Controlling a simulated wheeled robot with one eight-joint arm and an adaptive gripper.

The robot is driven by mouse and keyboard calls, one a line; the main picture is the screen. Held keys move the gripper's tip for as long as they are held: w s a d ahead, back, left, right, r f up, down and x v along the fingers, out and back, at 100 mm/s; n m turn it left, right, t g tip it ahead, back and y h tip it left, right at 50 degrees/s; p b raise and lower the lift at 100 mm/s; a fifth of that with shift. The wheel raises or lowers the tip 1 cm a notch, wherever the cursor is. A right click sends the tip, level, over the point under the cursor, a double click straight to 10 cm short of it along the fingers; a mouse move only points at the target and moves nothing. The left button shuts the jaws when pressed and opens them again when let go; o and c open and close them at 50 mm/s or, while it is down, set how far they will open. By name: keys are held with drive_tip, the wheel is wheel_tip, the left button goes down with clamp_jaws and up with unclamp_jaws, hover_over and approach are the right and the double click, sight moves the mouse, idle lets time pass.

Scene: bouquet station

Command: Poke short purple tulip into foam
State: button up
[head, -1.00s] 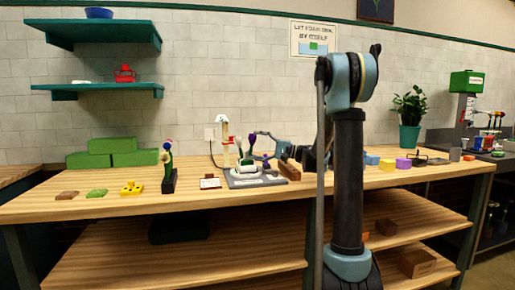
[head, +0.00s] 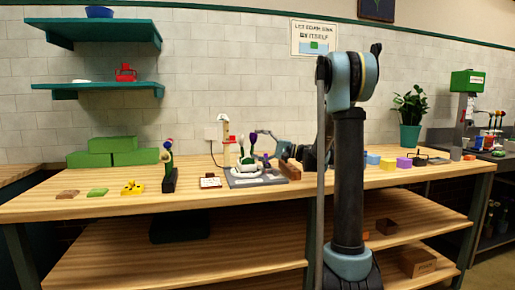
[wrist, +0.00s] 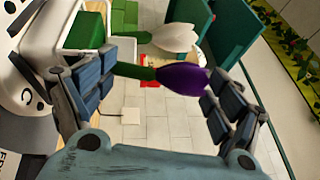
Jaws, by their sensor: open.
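The purple tulip (wrist: 182,79) lies between the spread fingers of my gripper (wrist: 158,88) in the wrist view. Its bloom is near the right finger and its green stem runs toward the left finger. The gripper is open. A green foam block (wrist: 86,31) sits in a white holder (wrist: 63,22) at upper left. The left finger hides the lower stem, so I cannot tell there whether it enters the foam. In the head view the purple tulip (head: 253,137) stands upright, small, above the white holder (head: 246,170).
A white tulip (wrist: 175,38) stands close beside the purple one. The holder is on a grey mat (head: 262,181). A dark stand with flowers (head: 169,180) and a yellow piece (head: 132,188) are to the left. Colored blocks (head: 388,164) lie right of my arm.

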drive_tip(key=shift+d+f, duration=0.1)
drive_tip(key=shift+f, duration=0.1)
drive_tip(key=shift+o, duration=0.6)
drive_tip(key=shift+d, duration=0.55)
drive_tip(key=shift+s+d+f, duration=0.1)
drive_tip(key=shift+d+f, duration=0.05)
drive_tip(key=shift+d, duration=0.75)
drive_tip(key=shift+s+d+f, duration=0.1)
drive_tip(key=shift+s+d, duration=0.05)
drive_tip(key=shift+d, duration=0.75)
drive_tip(key=shift+s+d+f, duration=0.1)
drive_tip(key=shift+d+f, duration=0.05)
drive_tip(key=shift+d, duration=0.75)
drive_tip(key=shift+d, duration=0.1)
drive_tip(key=shift+s, duration=0.15)
